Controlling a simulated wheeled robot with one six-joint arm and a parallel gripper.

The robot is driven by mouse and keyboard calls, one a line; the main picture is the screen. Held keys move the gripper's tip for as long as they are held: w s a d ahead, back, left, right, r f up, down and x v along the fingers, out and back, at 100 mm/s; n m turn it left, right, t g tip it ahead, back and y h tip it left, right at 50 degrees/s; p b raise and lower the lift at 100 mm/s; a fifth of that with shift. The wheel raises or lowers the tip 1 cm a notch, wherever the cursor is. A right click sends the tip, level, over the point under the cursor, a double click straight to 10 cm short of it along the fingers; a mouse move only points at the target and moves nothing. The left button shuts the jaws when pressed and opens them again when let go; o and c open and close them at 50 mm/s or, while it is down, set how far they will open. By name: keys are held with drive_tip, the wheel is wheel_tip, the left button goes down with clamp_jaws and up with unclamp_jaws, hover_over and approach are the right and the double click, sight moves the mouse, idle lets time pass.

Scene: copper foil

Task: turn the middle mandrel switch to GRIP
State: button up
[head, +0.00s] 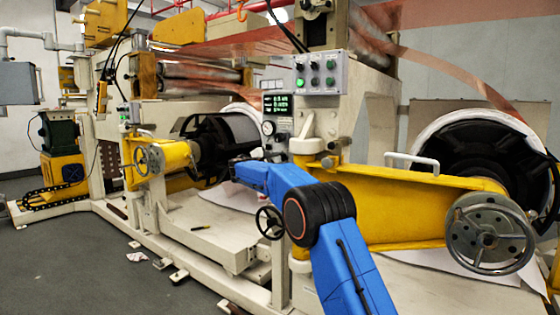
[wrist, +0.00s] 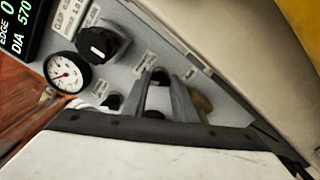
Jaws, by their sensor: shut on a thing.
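In the wrist view, the grey control panel (wrist: 125,65) fills the upper left, seen at a tilt. My gripper (wrist: 162,88) reaches up to it, and its two grey fingers are shut on a small black switch (wrist: 160,75), which appears to be the middle mandrel switch. The fingers hide part of it, and its setting and the small label (wrist: 145,62) cannot be read. Another small black switch (wrist: 112,102) is to the left of the fingers. In the head view, the panel (head: 283,140) stands behind my blue arm; the fingertips are hard to make out there.
A large black knob (wrist: 103,44) and a round gauge (wrist: 67,72) are close to the left of the fingers. A pale machine body (wrist: 215,35) borders the panel at the right. A yellow arm with a handwheel (head: 490,233) is at the right in the head view.

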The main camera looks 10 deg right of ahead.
drive_tip(key=shift+a+f, duration=0.1)
idle(0.4)
drive_tip(key=o, duration=1)
drive_tip(key=shift+o, duration=0.2)
drive_tip(key=v, duration=1.7)
drive_tip(key=shift+s+a, duration=0.15)
drive_tip(key=shift+a, duration=0.05)
